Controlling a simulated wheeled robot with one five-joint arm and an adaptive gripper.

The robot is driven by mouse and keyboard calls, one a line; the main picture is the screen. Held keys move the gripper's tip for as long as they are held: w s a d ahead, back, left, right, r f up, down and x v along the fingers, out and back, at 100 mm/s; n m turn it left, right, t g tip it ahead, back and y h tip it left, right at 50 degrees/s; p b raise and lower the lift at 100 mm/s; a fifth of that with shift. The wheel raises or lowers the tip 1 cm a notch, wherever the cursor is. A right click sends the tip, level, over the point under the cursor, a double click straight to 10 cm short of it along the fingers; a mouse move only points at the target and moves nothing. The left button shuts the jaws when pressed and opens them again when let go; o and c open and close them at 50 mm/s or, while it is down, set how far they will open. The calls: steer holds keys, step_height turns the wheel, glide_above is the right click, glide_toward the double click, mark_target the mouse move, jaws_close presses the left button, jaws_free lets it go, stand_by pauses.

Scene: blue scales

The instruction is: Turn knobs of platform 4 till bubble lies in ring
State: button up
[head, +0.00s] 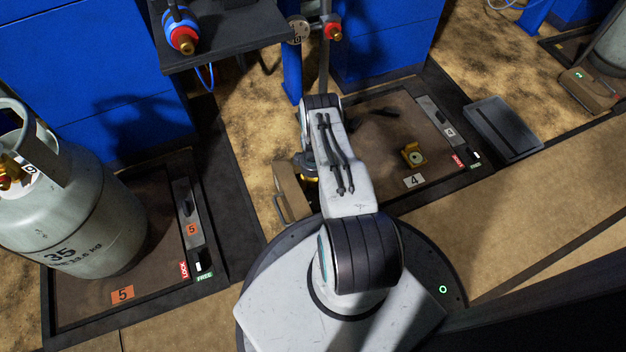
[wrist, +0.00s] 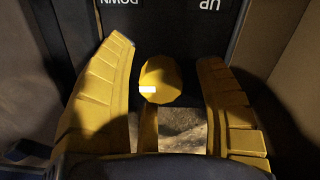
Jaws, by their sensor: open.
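Platform 4 (head: 385,150) is a dark-framed brown plate, partly hidden behind my arm in the head view. A yellow bubble level (head: 412,154) with a pale round face sits on it near the label 4. Its bubble and ring are too small to tell apart. In the wrist view a yellow knob (wrist: 160,80) with a white mark stands between the two yellow fingers of my gripper (wrist: 165,55). My gripper is open, with gaps to the knob on both sides. Upside-down words UP and DOWN show on the dark panel beyond.
Platform 4 has red LOCK (head: 458,160) and green FREE (head: 475,160) labels at its right edge. A grey gas cylinder (head: 95,220) stands on platform 5 at the left. A dark shelf (head: 225,35) and blue cabinets (head: 90,80) are behind. A dark box (head: 503,128) lies right of platform 4.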

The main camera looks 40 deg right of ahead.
steer(key=c, duration=1.2)
steer(key=shift+s+a+f+n, duration=0.1)
steer(key=shift+s+n, duration=0.05)
steer(key=shift+n, duration=0.65)
steer(key=o, duration=0.8)
steer(key=shift+s, duration=0.1)
steer(key=o, duration=0.4)
steer(key=shift+w, duration=0.2)
steer(key=shift+r, duration=0.6)
step_height(320, 180, up, 11)
steer(key=shift+f, duration=0.1)
